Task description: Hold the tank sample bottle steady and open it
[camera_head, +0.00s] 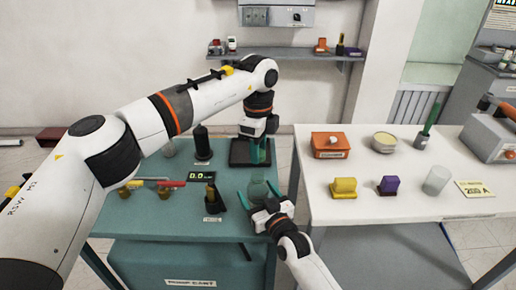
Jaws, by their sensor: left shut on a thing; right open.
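The tank sample bottle (258,187), pale green and glassy, stands upright near the right edge of the teal cart top (170,226). My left gripper (258,161) reaches down from above and is shut at the bottle's top; its fingers hide whether it grips the neck or a stopper. My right gripper (258,196) comes in from the front, low on the bottle. Its green fingers are open, one on each side of the body. Whether they touch the glass is not clear.
A black square plate (238,155) lies behind the bottle. A dark bottle (203,145), a 0.0 display (201,177) and a black stand (213,199) are to the left. A white table (370,211) with an orange box (330,146) and several small items stands right, across a gap.

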